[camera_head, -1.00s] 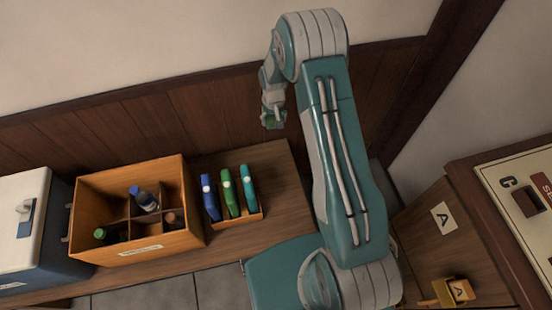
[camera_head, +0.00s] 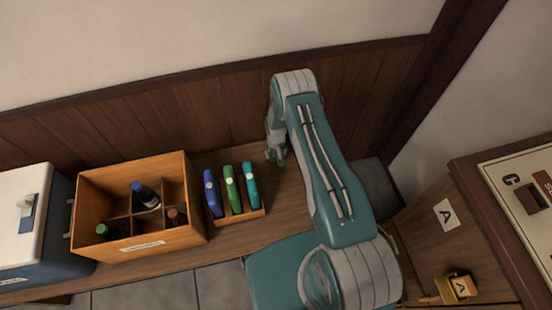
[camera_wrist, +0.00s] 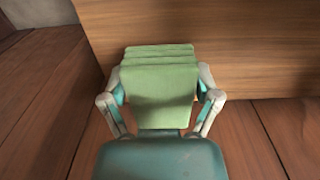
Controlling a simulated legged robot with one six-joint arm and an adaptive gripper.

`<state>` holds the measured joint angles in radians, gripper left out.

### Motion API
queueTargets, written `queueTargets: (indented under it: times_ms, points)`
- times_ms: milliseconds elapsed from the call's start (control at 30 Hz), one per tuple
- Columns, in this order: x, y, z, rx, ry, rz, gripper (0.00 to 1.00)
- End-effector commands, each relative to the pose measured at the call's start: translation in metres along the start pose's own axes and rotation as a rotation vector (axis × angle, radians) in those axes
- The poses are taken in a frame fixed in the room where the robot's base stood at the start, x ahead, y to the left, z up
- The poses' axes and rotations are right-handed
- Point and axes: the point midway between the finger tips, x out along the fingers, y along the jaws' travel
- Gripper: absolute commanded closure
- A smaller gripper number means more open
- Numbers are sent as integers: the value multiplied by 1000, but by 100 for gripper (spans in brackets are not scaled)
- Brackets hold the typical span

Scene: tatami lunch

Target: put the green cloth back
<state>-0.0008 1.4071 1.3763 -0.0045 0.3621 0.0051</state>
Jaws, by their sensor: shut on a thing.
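The green cloth (camera_wrist: 158,88) is a pale green folded bundle, held between the two fingers of my gripper (camera_wrist: 158,74) in the wrist view. My gripper is shut on it. In the head view my gripper (camera_head: 275,153) hangs over the right part of the wooden bench, near the panelled wall, to the right of the small rack. The cloth cannot be made out there. In the wrist view the bench top shows beyond the cloth; whether they touch I cannot tell.
On the wooden bench (camera_head: 285,205) stand a small rack (camera_head: 240,218) with blue, green and teal items, a divided wooden crate (camera_head: 170,243) with bottles, and a white-and-blue cooler (camera_head: 22,215).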

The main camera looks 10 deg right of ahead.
Motion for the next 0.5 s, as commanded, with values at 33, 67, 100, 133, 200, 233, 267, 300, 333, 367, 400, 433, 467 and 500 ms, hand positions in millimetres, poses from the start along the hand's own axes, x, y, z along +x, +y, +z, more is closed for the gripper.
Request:
queueTargets:
  times_ms: [33,67,100,133,200,233,267,300,333,367,400,433,467,500]
  points:
    - [5,0,1,0,-2,0,72]
    - [9,0,1,0,-1,0,72]
    - [15,0,1,0,-2,0,72]
    - [20,0,2,0,-3,0,72]
    - [31,0,1,0,-2,-1,72]
    - [34,0,0,0,-1,-1,72]
    - [38,0,0,0,-1,-1,72]
    - [40,0,0,0,-1,-1,72]
    - [42,0,0,0,0,-1,72]
    - [42,0,0,0,1,0,72]
    - [43,0,0,0,1,0,72]
    - [42,0,-1,0,1,0,72]
    - [42,0,-1,0,1,0,72]
    - [42,0,0,0,1,0,72]
